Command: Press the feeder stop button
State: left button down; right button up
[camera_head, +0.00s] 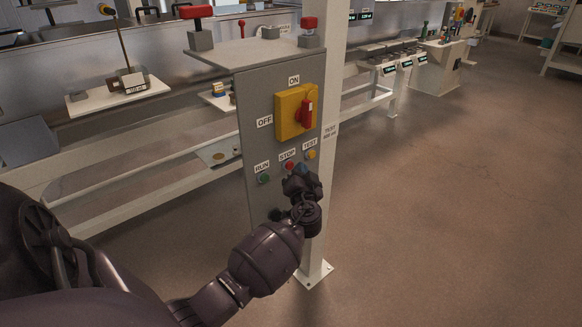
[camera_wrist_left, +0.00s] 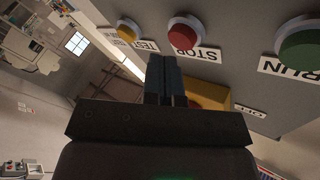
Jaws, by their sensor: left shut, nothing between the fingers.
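The red stop button (camera_head: 289,166) sits on a grey control panel (camera_head: 258,118), under a STOP label, between a green run button (camera_head: 263,178) and a yellow test button (camera_head: 311,154). My left gripper (camera_head: 297,172) is shut and empty in front of the panel, just below the stop button. In the left wrist view the red button (camera_wrist_left: 184,33) stands out just beyond the closed fingertips (camera_wrist_left: 165,62). I see no clear contact with it. The green button (camera_wrist_left: 301,48) and yellow button (camera_wrist_left: 128,31) flank it. My right gripper is not in view.
A yellow switch with a red handle (camera_head: 306,113) sits above the buttons, marked ON and OFF. Red-topped devices (camera_head: 198,22) stand on the panel's top plate. A white post (camera_head: 326,150) rises beside the panel. Open floor (camera_head: 450,190) lies to the right.

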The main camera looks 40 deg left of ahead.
pick_arm(q)
jog(key=shift+a, duration=0.3)
dwell(0.4)
